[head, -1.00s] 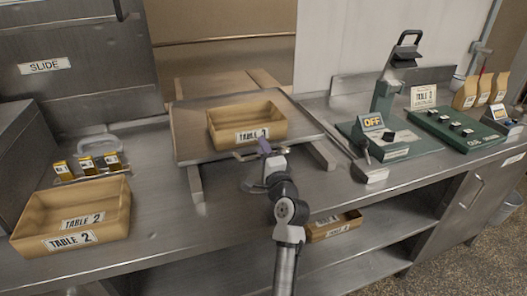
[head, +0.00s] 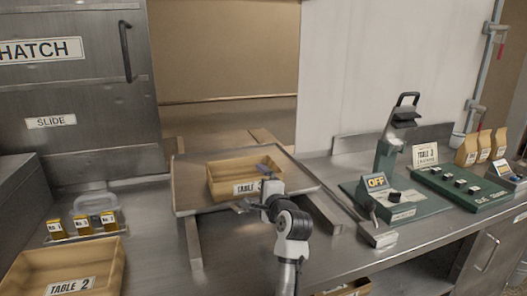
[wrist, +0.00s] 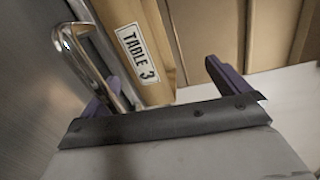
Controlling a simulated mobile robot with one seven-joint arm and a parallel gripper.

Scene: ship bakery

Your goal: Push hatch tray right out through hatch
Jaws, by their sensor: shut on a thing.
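The hatch tray (head: 188,211), a wooden board with a metal rim, lies on two rails at the hatch opening. A tan box (head: 219,180) labelled TABLE 3 sits on it, and shows in the wrist view too (wrist: 166,85). My gripper (head: 255,186) is at the tray's front edge, overlapping the box's front right. In the wrist view my gripper (wrist: 157,84) has its purple fingers apart, with a curved metal handle (wrist: 98,65) beside the left finger. The gripper appears shut on this handle; the contact is partly hidden.
The hatch door (head: 85,90) is slid to the left and the opening (head: 228,60) shows behind the tray. Left are a TABLE 2 box (head: 35,265) and small numbered blocks (head: 81,226). Right are a green device marked OFF (head: 404,207) and a green panel (head: 462,189).

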